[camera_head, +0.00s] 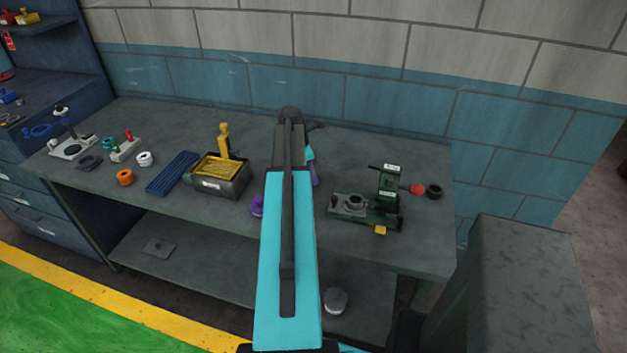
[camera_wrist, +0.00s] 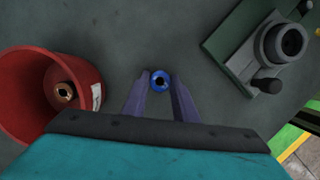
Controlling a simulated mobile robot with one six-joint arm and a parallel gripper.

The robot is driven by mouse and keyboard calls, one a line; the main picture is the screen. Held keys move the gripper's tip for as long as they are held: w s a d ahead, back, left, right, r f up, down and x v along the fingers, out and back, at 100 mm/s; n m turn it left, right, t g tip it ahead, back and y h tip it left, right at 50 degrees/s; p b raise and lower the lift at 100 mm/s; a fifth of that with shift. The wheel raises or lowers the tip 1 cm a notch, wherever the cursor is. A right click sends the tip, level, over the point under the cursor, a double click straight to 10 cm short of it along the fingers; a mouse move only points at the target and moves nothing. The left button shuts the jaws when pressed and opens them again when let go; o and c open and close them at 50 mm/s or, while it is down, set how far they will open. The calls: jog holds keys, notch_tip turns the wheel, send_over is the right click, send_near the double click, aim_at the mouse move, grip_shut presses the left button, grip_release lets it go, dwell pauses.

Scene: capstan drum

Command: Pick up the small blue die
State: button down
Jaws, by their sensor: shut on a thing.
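The small blue die (camera_wrist: 160,80) is a round blue piece with a dark hole in its middle. In the wrist view it sits between the tips of the two purple fingers of my gripper (camera_wrist: 158,88). My gripper is shut on it, with a finger on each side. The grey-green bench top shows behind it; I cannot tell whether the die touches the bench. In the head view my own arm hides the die and most of my gripper.
A red bucket (camera_wrist: 25,95) with a brass-coloured piece inside stands left of my gripper. A green fixture (camera_wrist: 228,43) with a grey cylinder is at upper right. In the head view, a tray of yellow material (camera_head: 208,188) and a blue ribbed mat (camera_head: 172,172) lie left of my arm.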

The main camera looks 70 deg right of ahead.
jog(key=shift+r, duration=0.25)
jog(key=shift+r+b, duration=0.85)
jog(key=shift+r, duration=0.6)
jog(key=w+a+b, duration=0.1)
jog(key=a, duration=0.3)
jog(key=w+a+r+b, duration=0.1)
jog(key=a, duration=0.4)
jog(key=w+a+b, duration=0.1)
jog(key=a, duration=0.4)
jog(key=shift+w+a+r, duration=0.1)
jog(key=shift+a+r, duration=0.1)
jog(key=shift+w+a+r+b, duration=0.15)
jog(key=shift+a+b, duration=0.2)
jog(key=shift+a, duration=0.3)
